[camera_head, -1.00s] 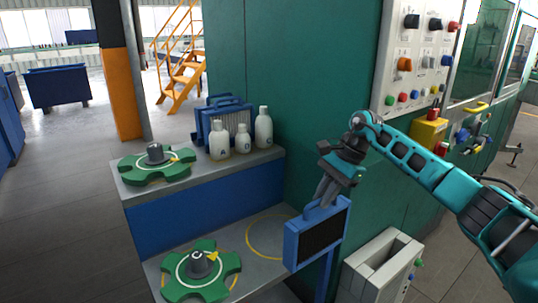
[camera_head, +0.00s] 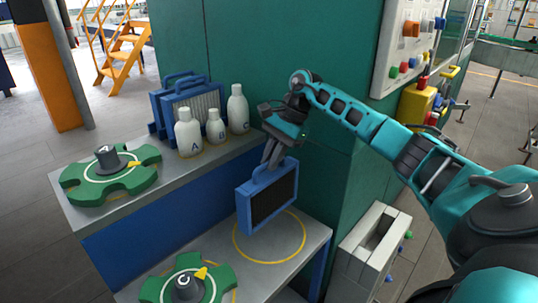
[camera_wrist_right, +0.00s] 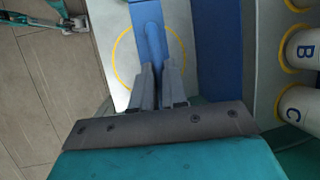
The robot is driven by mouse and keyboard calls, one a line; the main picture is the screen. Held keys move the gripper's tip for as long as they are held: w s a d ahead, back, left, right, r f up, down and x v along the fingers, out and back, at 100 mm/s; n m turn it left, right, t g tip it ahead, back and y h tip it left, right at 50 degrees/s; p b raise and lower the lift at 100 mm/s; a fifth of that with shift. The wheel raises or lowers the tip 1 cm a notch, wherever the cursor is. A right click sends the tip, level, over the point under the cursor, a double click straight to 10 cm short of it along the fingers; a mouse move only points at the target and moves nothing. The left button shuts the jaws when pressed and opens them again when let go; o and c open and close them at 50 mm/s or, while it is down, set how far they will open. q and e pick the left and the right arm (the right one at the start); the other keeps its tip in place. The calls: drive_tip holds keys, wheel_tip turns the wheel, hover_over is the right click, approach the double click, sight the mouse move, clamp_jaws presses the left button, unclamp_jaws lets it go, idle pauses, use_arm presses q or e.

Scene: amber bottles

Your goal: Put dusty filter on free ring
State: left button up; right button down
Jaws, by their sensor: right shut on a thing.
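The dusty filter (camera_head: 272,203) is a blue-framed panel with a dark face and a handle on top. My right gripper (camera_head: 270,160) is shut on that handle and holds the filter upright. The free ring (camera_head: 270,262) is a yellow circle on the grey lower shelf. The filter hangs over the ring and hides part of it; a small gap beneath the filter seems to remain. In the right wrist view the blue filter (camera_wrist_right: 154,45) lies across the ring (camera_wrist_right: 117,60), between the gripper fingers (camera_wrist_right: 158,75). My left gripper is not in view.
Green star-shaped parts stand on the upper shelf (camera_head: 110,175) and lower shelf (camera_head: 187,283). White bottles A (camera_head: 188,135), B (camera_head: 215,127) and C (camera_head: 237,112) stand before blue-framed filters (camera_head: 180,90). A green wall (camera_head: 250,50) rises behind. A grey-white bin (camera_head: 372,240) stands right.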

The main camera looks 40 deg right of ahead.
sight(276, 172)
wheel_tip(276, 172, down, 7)
drive_tip(key=b, duration=0.4)
drive_tip(key=shift+r, duration=0.15)
drive_tip(key=shift+f+b, duration=0.25)
drive_tip(key=shift+b, duration=0.25)
drive_tip(key=shift+f, duration=0.15)
drive_tip(key=shift+w, duration=0.1)
drive_tip(key=shift+f+b, duration=0.5)
drive_tip(key=shift+b, duration=0.1)
drive_tip(key=c, duration=1.1)
unclamp_jaws()
